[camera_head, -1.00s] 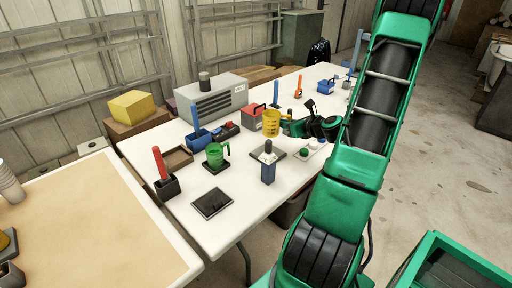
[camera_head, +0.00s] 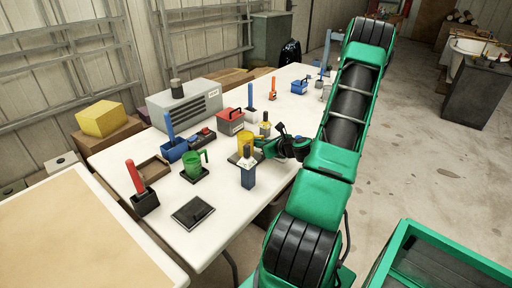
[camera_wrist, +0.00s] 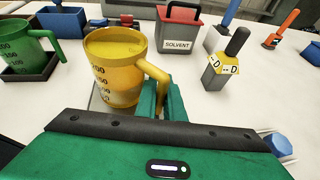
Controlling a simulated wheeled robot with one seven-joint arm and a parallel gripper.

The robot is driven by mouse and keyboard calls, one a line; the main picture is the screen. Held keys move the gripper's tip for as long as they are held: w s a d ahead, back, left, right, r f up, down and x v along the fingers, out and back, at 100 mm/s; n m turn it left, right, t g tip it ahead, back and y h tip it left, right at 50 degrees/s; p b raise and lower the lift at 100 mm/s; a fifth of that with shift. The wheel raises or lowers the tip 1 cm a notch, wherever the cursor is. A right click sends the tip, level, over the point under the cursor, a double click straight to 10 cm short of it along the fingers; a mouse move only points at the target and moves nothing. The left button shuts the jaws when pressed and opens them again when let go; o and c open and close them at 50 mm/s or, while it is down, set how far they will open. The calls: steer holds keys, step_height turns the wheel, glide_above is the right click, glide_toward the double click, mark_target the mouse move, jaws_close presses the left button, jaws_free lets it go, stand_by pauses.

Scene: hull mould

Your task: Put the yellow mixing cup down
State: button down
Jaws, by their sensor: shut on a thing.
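The yellow mixing cup (camera_head: 243,141) is upright above the dark square pad (camera_head: 234,158) on the white table. In the wrist view the cup (camera_wrist: 112,72) has dark markings on its side and a yellow filling near the rim. My gripper (camera_head: 262,147) is at the cup's right side. In the wrist view my gripper (camera_wrist: 158,100) is shut on the cup's handle. A pale plate edge (camera_wrist: 97,104) shows just below the cup. The cup's base is partly hidden, so I cannot tell whether it touches the pad.
A green cup (camera_head: 193,165) on a dark tray stands to the left. A blue block tool (camera_head: 248,172) is close in front, and a labelled grey block tool (camera_wrist: 222,72) stands behind right. The red-lidded solvent box (camera_head: 230,122) is behind.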

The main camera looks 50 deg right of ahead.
steer(key=shift+f, duration=0.7)
steer(key=c, duration=1.9)
jaws_free()
steer(key=shift+f, duration=0.1)
steer(key=shift+o, duration=0.2)
steer(key=v, duration=1.2)
